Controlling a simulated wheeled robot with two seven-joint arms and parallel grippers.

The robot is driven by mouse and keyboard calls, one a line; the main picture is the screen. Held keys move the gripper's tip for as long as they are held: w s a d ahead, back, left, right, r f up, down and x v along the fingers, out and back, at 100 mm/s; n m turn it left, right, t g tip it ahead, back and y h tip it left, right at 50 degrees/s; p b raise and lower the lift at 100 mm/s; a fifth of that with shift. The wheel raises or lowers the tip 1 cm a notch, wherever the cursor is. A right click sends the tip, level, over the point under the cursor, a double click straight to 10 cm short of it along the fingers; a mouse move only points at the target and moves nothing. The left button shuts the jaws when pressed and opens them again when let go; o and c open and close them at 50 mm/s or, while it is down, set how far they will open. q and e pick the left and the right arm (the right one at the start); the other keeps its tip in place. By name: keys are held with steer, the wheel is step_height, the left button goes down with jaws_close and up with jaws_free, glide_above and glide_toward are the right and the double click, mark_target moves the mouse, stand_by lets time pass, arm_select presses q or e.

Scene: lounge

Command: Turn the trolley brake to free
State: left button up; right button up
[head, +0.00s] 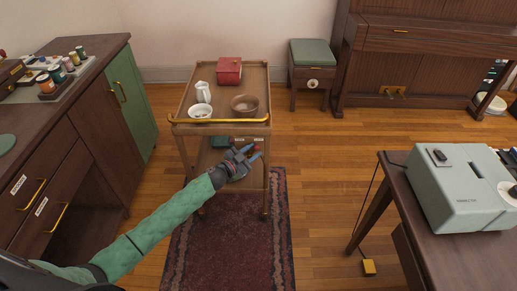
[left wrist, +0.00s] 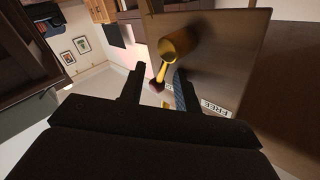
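The wooden trolley (head: 182,128) with a brass handle rail stands on the rug in the head view. Its brake shows in the left wrist view as a brass lever (left wrist: 167,65) on a round brass hub (left wrist: 180,43), with a dark red knob (left wrist: 157,86) at its end. A FREE label (left wrist: 216,107) sits on the panel to the right of the lever. My left gripper (head: 251,155) is at the trolley's front, below the rail. It is open, and the knob lies between its fingers in the left wrist view (left wrist: 158,80); contact cannot be told. My right gripper is not in view.
The trolley top carries a red box (head: 229,70), a white jug (head: 203,92), a white bowl (head: 199,111) and a brown bowl (head: 244,105). A dark cabinet (head: 95,125) stands left. A desk (head: 450,255) with a grey machine (head: 455,190) stands right. Floor between trolley and desk is clear.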

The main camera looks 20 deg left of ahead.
mark_target(253, 151)
arm_select(q)
steer(key=shift+x, duration=1.6)
jaws_close()
